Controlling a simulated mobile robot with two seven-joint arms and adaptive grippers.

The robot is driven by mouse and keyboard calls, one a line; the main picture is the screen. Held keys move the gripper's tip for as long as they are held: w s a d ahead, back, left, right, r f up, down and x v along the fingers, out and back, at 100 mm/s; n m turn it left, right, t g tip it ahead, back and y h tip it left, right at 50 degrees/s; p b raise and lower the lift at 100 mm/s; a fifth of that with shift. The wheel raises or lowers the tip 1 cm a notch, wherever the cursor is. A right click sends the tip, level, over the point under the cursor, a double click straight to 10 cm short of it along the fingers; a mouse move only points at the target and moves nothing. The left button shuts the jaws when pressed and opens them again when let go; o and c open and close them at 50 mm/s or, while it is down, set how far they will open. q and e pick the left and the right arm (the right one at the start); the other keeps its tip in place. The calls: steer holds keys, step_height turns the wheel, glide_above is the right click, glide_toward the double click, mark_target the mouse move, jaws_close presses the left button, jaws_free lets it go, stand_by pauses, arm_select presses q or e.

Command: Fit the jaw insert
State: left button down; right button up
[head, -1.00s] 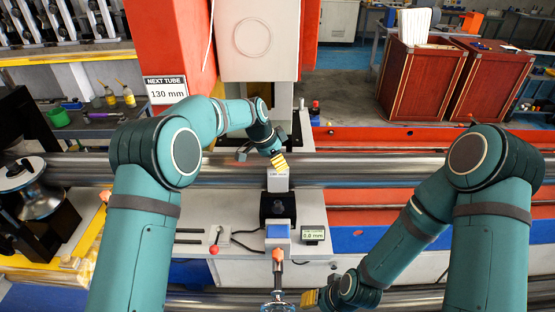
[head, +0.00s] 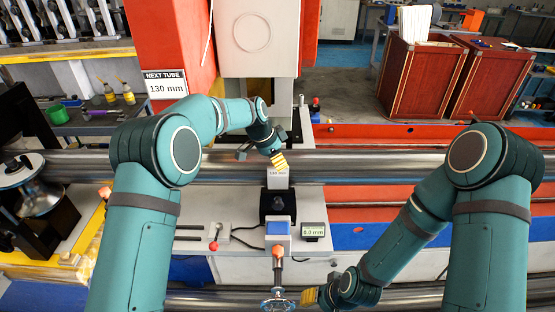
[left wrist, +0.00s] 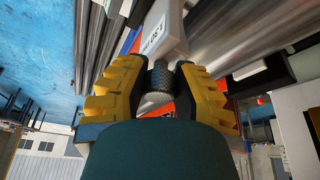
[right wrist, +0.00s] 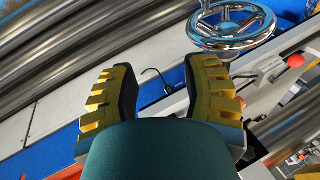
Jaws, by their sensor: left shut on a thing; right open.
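My left gripper (head: 279,160) is shut on a knurled metal grip (left wrist: 158,85) in the left wrist view. A white block marked 130 mm, the jaw insert (left wrist: 163,30), joins this grip. In the head view the insert (head: 278,179) is directly above a black seat (head: 277,204) on the grey bench; whether it touches the seat cannot be told. My right gripper (right wrist: 160,95) is open and empty. In the head view it (head: 309,297) is close beside a chrome handwheel (head: 279,304), which also shows beyond its fingers in the right wrist view (right wrist: 232,25).
A sign (head: 166,86) reads NEXT TUBE 130 mm. A small readout (head: 313,230) appears to show 0.0 mm. A blue-topped block (head: 278,228) stands in front of the seat. Long metal tubes (head: 390,166) cross behind. A red-knobbed lever (head: 214,246) is left.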

mark_target(278, 174)
arm_select(q)
steer(key=shift+f+b, duration=1.85)
steer(key=shift+f, duration=1.05)
steer(key=c, duration=0.8)
jaws_free()
arm_select(e)
step_height(278, 174, down, 4)
steer(key=shift+r, duration=0.1)
arm_select(q)
steer(key=shift+o, duration=0.2)
